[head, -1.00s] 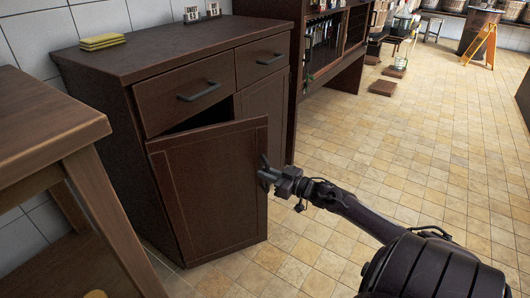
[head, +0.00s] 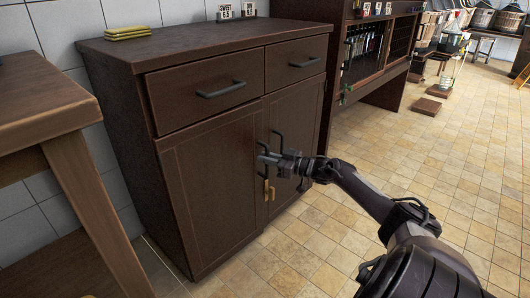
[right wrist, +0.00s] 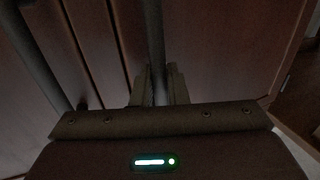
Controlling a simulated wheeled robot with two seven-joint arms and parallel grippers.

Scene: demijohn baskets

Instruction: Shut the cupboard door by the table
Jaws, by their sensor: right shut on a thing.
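The dark brown cupboard (head: 128,150) stands beside the wooden table (head: 40,105). Its left door (head: 208,190) now lies flush, or nearly flush, with the front; I cannot tell if a thin gap is left. The right door (head: 303,125) is shut. In the right wrist view the handle bar (right wrist: 155,45) runs between the fingers, and a second bar (right wrist: 32,50) shows to the left. My left gripper is not in view.
Yellow cloths (head: 128,32) and small labelled blocks (head: 237,11) lie on the cupboard top. A dark shelf unit (head: 372,50) with bottles stands to the right. The tiled floor (head: 420,150) in front is clear. Baskets stand far back.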

